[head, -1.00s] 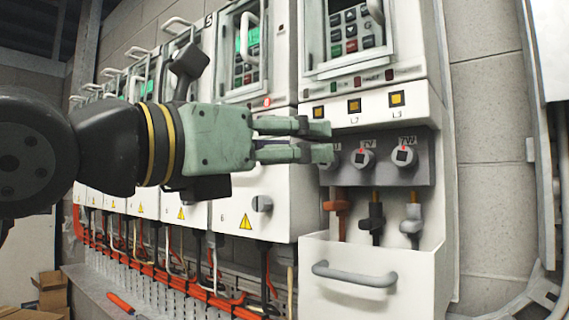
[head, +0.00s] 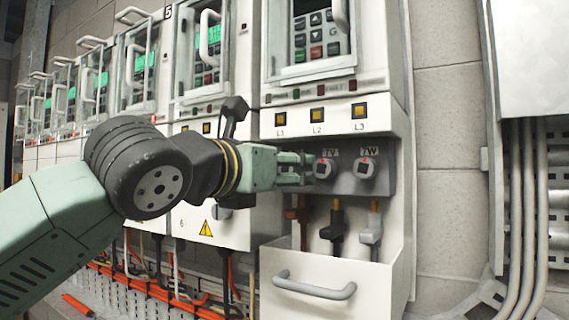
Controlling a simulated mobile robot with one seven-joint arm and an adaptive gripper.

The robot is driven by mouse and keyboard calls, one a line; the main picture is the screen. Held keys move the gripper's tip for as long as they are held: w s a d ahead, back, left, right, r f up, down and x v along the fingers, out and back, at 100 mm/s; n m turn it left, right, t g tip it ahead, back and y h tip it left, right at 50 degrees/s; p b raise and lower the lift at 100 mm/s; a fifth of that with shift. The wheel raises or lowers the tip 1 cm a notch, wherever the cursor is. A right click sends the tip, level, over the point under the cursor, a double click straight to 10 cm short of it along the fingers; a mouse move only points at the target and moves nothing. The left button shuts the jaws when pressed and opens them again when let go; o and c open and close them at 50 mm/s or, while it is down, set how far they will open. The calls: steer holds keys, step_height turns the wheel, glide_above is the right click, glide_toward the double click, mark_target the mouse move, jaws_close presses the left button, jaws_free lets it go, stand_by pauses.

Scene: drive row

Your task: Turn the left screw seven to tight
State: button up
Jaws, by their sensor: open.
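The grey terminal block (head: 345,186) of the seventh drive carries round grey screws with red marks. The middle screw 7V (head: 324,168) and the right screw 7W (head: 366,169) show plainly. The left screw is hidden behind my fingers. My gripper (head: 308,168), green with two parallel fingers, is open and points right at the left end of the block. The fingertips end just left of the 7V screw in the picture. I cannot tell whether they touch the left screw.
Below the block hang a brown, a black (head: 336,227) and a grey (head: 371,230) cable lug above an open white cover with a grey handle (head: 314,288). Yellow squares L1 to L3 sit above. More drives line the wall to the left. Grey conduits (head: 527,220) run at right.

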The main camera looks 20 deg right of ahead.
jaws_close()
stand_by(0.7)
